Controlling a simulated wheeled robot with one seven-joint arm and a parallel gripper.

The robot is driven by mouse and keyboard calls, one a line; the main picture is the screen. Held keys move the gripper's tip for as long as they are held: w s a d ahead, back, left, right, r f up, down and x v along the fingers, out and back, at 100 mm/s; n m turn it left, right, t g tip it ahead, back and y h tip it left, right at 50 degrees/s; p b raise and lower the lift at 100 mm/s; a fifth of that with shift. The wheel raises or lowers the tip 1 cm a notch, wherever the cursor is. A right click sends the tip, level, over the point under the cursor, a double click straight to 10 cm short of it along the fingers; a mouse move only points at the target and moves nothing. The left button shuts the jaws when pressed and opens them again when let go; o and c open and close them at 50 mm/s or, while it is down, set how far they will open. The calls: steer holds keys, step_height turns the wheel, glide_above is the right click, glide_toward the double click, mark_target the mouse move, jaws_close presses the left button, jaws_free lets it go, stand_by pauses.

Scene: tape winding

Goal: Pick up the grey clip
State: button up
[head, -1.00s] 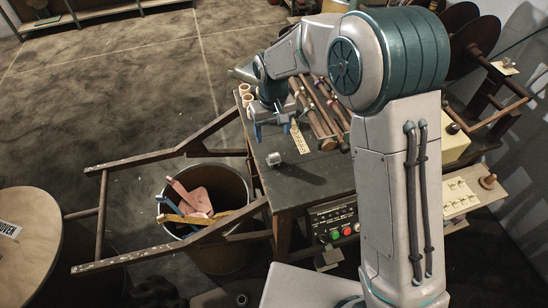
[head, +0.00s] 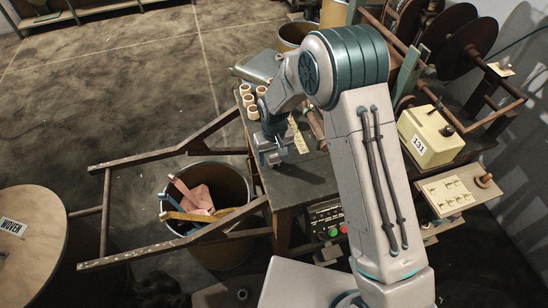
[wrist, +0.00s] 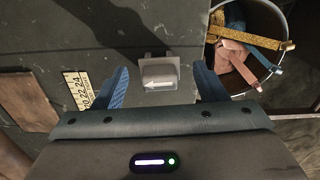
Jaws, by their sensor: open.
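My gripper (wrist: 163,88) is open, with one blue finger to the left of the clip and one to the right. Gaps show on both sides, and I see no contact. In the head view my gripper (head: 273,158) is low over the table near its front left edge, and it hides most or all of the clip there.
A bin (head: 235,185) with coloured strips stands beside the table (head: 305,185). A ruler strip (wrist: 78,90) lies left of the clip. Several pale rolls (head: 249,100) stand at the table's far left edge. A yellow box marked 131 (head: 431,137) stands to the right.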

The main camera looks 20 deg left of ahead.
steer(key=c, duration=1.1)
steer(key=shift+o, duration=0.2)
steer(key=shift+r, duration=0.1)
